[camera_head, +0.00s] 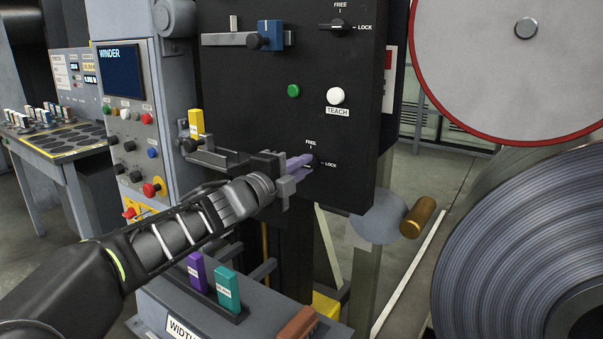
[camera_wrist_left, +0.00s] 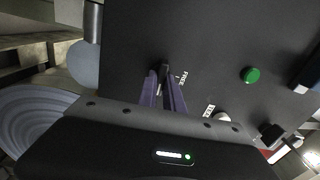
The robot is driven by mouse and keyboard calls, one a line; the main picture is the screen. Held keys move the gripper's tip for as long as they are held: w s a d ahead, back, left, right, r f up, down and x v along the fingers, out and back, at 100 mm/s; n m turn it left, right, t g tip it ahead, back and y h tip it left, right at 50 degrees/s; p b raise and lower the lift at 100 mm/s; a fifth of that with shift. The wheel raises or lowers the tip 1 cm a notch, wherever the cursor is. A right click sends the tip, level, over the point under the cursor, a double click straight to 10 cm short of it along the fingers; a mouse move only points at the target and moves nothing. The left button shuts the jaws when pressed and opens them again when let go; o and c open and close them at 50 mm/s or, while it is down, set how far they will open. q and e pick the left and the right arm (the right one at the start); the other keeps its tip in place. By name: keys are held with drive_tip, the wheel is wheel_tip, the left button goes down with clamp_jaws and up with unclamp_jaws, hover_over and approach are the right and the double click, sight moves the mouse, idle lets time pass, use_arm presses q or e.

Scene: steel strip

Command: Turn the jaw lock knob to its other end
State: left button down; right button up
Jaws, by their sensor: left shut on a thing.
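The black panel (camera_head: 240,95) carries two knobs with FREE and LOCK marks. The lower knob (camera_head: 315,160) is partly hidden by the fingers of my left gripper (camera_head: 303,162). In the left wrist view the same dark knob (camera_wrist_left: 165,69) sits between the tips of the two purple fingers (camera_wrist_left: 163,85). My left gripper is shut on this knob, reaching it from the left. FREE is printed above the knob and LOCK to its right in the head view. The knob's exact angle cannot be told. My right gripper is not in view.
The upper FREE/LOCK knob (camera_head: 338,25) stands clear. A green button (camera_head: 293,91) and white TEACH button (camera_head: 336,96) lie between the knobs. A blue slider block (camera_head: 270,35) is upper left, a yellow block (camera_head: 196,122) left. A large coil (camera_head: 520,240) stands at right.

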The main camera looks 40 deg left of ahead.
use_arm(q)
drive_tip(key=shift+m, duration=0.4)
drive_tip(key=c, duration=1.5)
unclamp_jaws()
drive_tip(key=s+p, duration=0.1)
drive_tip(key=s, duration=0.6)
drive_tip(key=shift+s+d, duration=0.1)
drive_tip(key=shift+s, duration=0.3)
